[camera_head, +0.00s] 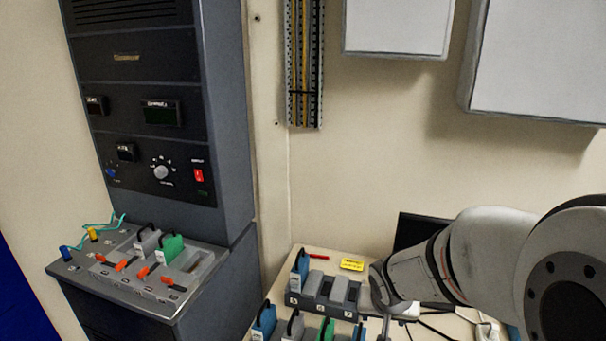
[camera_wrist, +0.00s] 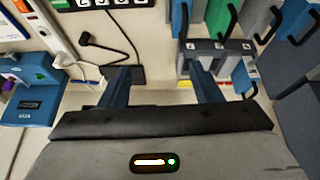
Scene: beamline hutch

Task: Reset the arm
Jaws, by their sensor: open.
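My arm (camera_head: 430,270) reaches in from the right in the head view, over the table. Its gripper end is hidden there behind the arm's own links. In the wrist view my gripper (camera_wrist: 163,88) shows two blue-grey fingers spread wide apart. Nothing is between the fingers except the view of the table behind, with a black plug and cable (camera_wrist: 105,52) beyond the left finger. The fingers are apart from the block holder (camera_wrist: 215,48) at the right.
A dark rack (camera_head: 160,130) with a sloped console (camera_head: 135,270) stands at left. On the table (camera_head: 325,262) are a holder (camera_head: 325,290) with a blue block, several handled blocks, a yellow label (camera_head: 352,265) and a red pen (camera_head: 318,256). Wall boxes (camera_head: 398,25) hang above.

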